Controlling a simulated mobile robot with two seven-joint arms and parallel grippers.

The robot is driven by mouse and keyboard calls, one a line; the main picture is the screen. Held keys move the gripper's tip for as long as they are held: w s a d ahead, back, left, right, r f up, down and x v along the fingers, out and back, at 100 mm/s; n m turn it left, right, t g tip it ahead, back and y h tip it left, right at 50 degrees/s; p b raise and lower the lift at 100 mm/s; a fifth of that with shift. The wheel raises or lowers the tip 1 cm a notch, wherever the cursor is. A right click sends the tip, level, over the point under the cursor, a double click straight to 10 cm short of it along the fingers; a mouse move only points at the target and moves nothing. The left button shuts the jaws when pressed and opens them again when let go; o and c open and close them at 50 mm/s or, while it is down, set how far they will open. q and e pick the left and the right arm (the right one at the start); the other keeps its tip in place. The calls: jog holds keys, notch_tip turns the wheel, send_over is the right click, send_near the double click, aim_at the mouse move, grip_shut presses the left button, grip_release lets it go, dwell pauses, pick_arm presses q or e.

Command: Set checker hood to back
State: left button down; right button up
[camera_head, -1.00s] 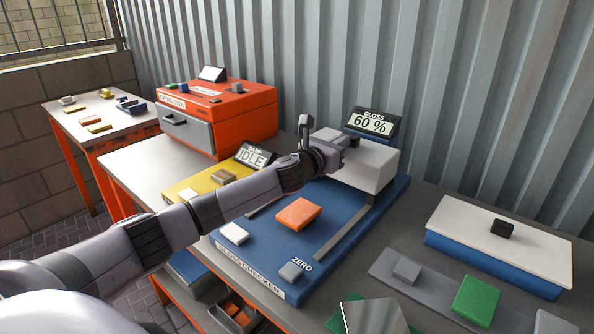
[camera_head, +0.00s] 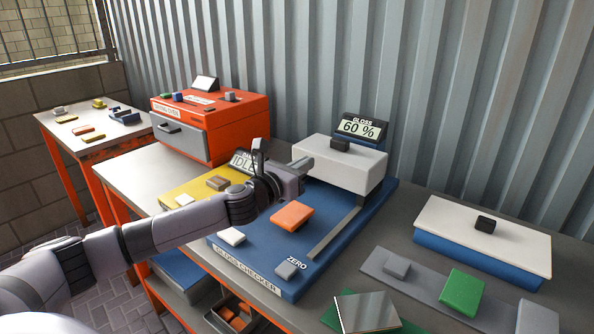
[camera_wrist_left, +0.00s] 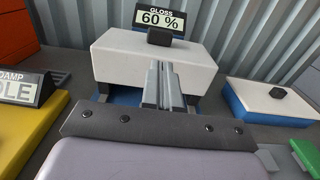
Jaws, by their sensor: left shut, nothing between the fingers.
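The gloss checker's white hood (camera_head: 340,163) sits at the back of its blue base (camera_head: 250,249), under a display reading GLOSS 60 %. A dark knob (camera_head: 340,145) is on the hood's top. The hood and knob also show in the left wrist view (camera_wrist_left: 150,66). My left gripper (camera_head: 305,165) is shut and empty, in front of the hood and to its left in the head view. In the left wrist view its closed fingers (camera_wrist_left: 162,84) point at the hood's front. I cannot tell whether they touch it. My right gripper is not in view.
An orange block (camera_head: 291,215), a white block (camera_head: 232,236) and the grey ZERO button (camera_head: 290,270) are on the checker's base. A yellow device (camera_head: 205,186) and an orange oven (camera_head: 211,125) stand left. A white-lidded blue box (camera_head: 482,238) and green block (camera_head: 462,285) are right.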

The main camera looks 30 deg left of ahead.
pick_arm(q)
jog(key=shift+s+a, duration=0.1)
jog(key=shift+s, duration=1.05)
